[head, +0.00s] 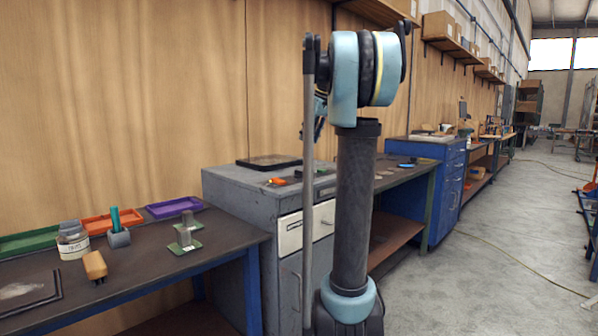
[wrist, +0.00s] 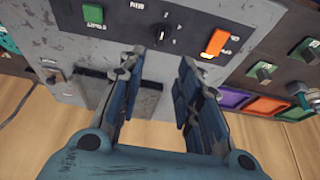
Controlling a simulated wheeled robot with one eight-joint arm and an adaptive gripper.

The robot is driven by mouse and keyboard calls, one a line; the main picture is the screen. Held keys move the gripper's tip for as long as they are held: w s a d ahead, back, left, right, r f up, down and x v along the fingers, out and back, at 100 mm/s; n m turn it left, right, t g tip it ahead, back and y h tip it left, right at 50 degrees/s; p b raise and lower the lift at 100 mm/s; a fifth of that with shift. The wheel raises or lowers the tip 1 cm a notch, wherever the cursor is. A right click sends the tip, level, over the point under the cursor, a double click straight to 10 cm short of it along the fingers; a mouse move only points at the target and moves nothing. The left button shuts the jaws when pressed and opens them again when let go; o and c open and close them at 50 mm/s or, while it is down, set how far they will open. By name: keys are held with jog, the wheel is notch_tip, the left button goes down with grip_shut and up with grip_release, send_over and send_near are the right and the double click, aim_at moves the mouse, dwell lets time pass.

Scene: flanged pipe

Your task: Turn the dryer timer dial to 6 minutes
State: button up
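In the wrist view, a small black dial (wrist: 160,36) with a pale mark sits on a dark control panel (wrist: 185,22). The lettering near it appears upside down and includes "MIN"; which number the dial points at is too small to read. My gripper (wrist: 160,62) is open, with its two dark fingers apart and nothing between them. The dial shows in line with the gap, beyond the fingertips; I see no contact. In the head view, my arm hides most of the gripper, and the dial cannot be made out on the grey cabinet (head: 238,200).
An orange switch (wrist: 215,42) and a green button (wrist: 92,12) flank the dial. A dark bench (head: 150,258) at left holds a jar (head: 73,243), a wooden-handled brush (head: 95,266) and coloured trays. A blue cabinet (head: 447,183) stands farther right. The floor at right is mostly open.

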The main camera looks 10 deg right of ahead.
aim_at(299, 171)
jog(key=x, duration=1.4)
jog(key=shift+f, duration=0.45)
grip_shut()
